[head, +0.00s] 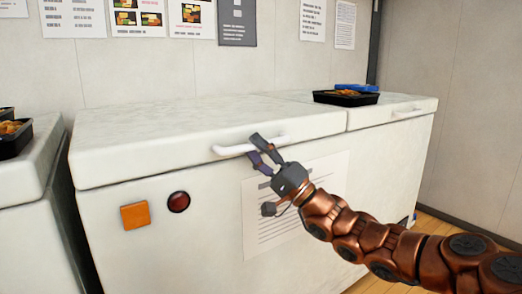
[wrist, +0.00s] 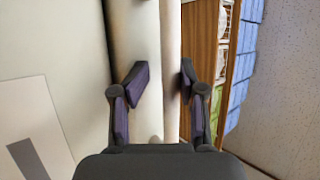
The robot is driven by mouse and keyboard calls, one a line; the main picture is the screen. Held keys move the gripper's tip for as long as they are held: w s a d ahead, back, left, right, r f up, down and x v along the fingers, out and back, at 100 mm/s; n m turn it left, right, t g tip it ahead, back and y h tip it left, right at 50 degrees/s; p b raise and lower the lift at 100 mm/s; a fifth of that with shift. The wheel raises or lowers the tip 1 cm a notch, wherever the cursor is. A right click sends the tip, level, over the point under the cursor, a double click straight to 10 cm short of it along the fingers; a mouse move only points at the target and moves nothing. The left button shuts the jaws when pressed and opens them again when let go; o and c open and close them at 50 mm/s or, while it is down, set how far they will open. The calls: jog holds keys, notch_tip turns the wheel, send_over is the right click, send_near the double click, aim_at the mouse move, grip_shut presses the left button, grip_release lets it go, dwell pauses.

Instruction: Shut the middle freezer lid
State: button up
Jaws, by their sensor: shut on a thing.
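The middle freezer's lid (head: 180,127) is a thick pale slab with a white bar handle (head: 228,151) on its front edge. It lies flat on the white freezer body (head: 215,205), level with the lid to its right, with no clear gap showing. My gripper (head: 255,150) is at the handle, one dark finger above the bar and one below, shut on it. In the wrist view my gripper (wrist: 160,80) has its fingers on either side of pale upright bars; which of these is the handle is hard to tell.
A second lid (head: 400,108) to the right carries a black food tray (head: 346,98) and a blue item (head: 357,87). Another freezer (head: 32,160) with dark trays stands at the left. An orange square (head: 134,215) and a red button (head: 179,202) are on the front.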

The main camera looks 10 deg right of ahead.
jog(key=shift+f, duration=0.1)
dwell(0.3)
jog(key=v, duration=1.1)
jog(key=shift+s+d+f, duration=0.2)
jog(key=shift+d, duration=0.1)
dwell(0.4)
jog(key=s+a+r+n+g+h+p, duration=0.3)
jog(key=s+a+r+n+g+p, duration=0.15)
jog(key=s+a+g+p, duration=0.6)
jog(key=s+a+r+n+g+h+p, duration=0.2)
jog(key=s+a+r+n+g+p, duration=0.35)
jog(key=s+a+p, duration=0.7)
jog(key=s+d+r+m+g+h+p, duration=0.35)
jog(key=s+d+h+p, duration=0.3)
jog(key=p, duration=0.65)
jog(key=s+d+r+m+t+h+p, duration=0.1)
jog(key=s+d+r+m+h+p, duration=0.1)
jog(key=d+r+h+p, duration=0.6)
jog(key=d+r+p, duration=0.2)
jog(key=d+p, duration=0.2)
jog(key=d, duration=0.2)
jog(key=shift+s+d+p, duration=0.25)
jog(key=shift+s+p, duration=0.05)
jog(key=shift+s, duration=0.1)
